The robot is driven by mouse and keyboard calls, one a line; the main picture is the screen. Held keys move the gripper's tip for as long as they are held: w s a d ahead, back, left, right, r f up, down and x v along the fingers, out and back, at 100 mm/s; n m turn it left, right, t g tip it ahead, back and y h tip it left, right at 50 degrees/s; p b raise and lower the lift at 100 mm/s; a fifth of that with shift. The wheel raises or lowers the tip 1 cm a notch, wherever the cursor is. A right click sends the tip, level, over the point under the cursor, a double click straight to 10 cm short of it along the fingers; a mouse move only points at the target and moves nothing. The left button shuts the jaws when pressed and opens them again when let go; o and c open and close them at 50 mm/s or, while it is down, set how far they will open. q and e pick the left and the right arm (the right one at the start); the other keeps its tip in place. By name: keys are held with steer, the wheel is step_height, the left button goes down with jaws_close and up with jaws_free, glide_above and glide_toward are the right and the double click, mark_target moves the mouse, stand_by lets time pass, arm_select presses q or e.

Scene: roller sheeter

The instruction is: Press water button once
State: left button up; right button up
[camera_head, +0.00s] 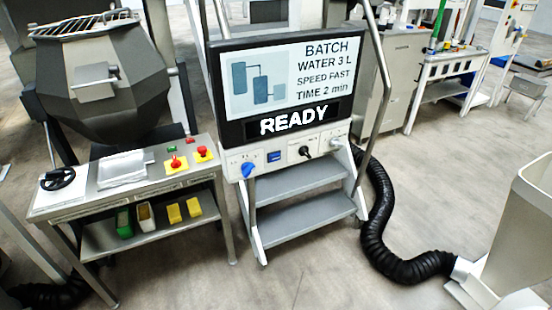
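A control panel (240,160) sits under a large screen (290,83) in the middle of the head view. The screen reads BATCH, WATER 3 L, SPEED FAST, TIME 2 min, with READY below. The labels are too small to read, so I cannot tell which control is the water button. Neither of my grippers is in view.
Grey steps (305,209) stand below the panel. A black hose (379,225) curves over the floor at right. Floor in front is clear.

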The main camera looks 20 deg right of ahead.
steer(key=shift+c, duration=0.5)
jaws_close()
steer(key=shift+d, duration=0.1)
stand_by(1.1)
